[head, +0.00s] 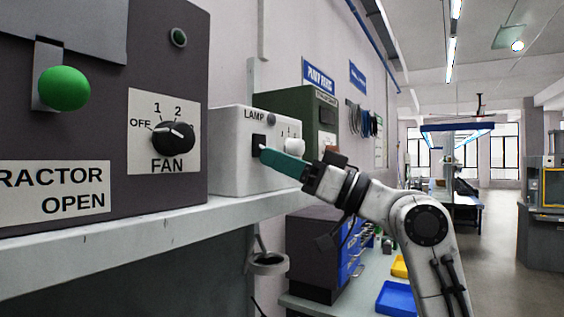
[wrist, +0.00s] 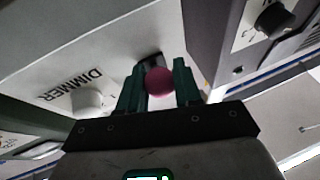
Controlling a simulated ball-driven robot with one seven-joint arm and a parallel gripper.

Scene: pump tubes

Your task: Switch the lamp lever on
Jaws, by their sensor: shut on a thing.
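The white lamp box (head: 228,150), labelled LAMP, stands on the grey shelf and has a dark lever slot (head: 259,142) on its front. My gripper (head: 264,152) reaches in from the right, its green fingers at the lower part of the slot. In the wrist view my gripper (wrist: 158,68) is shut on the lamp lever, with its dark red ball knob (wrist: 159,81) between the two fingers. The fingers hide the lever in the head view, and its exact angle cannot be told.
A white dimmer knob (wrist: 88,101) sits beside the lever on the same box. The dark fan panel (head: 165,180), with its rotary knob (head: 173,138) and a green ball lever (head: 64,88), is at left. A green box (head: 300,108) stands behind. The grey shelf edge (head: 130,231) runs below.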

